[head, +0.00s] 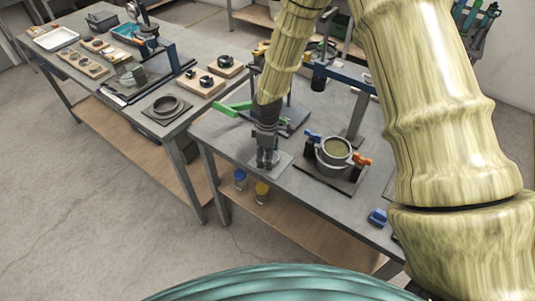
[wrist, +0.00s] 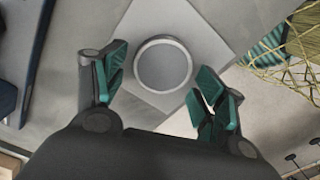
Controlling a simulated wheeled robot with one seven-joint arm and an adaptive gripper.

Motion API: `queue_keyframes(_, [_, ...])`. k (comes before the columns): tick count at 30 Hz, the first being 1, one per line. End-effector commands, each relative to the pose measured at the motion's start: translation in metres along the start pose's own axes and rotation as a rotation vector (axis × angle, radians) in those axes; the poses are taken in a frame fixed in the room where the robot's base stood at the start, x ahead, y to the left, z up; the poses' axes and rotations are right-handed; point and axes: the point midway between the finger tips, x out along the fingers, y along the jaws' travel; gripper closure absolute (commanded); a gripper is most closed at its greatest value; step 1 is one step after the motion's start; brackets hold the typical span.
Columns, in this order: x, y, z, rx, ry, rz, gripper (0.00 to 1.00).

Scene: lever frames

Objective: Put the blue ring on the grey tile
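My gripper (head: 267,158) points down over a light grey square tile (head: 284,166) near the front left corner of the near table. In the wrist view, its two green-padded fingers (wrist: 162,80) are apart, and nothing is pinched between them. A round grey piece with a pale rim (wrist: 163,65) shows between the fingers, over the grey tile (wrist: 207,42). It looks grey, not blue, and I cannot tell whether it is the ring. My gripper hides it in the head view. I see no clearly blue ring in either view.
A round pot (head: 334,155) between blue and orange handles stands just right of my gripper. A small blue block (head: 378,216) lies near the table's front edge. A green bar (head: 232,108) lies behind left. A second table at left holds a dark ring (head: 167,105) and boards.

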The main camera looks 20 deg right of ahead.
Motion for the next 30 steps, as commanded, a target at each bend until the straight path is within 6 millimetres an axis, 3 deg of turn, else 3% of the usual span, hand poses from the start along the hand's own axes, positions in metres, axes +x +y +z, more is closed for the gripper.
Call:
queue_keyframes(11, [-0.009,0.000,0.000,0.001,0.000,0.001,0.30])
queue_keyframes(30, [-0.088,0.001,0.000,0.001,0.002,0.003,0.30])
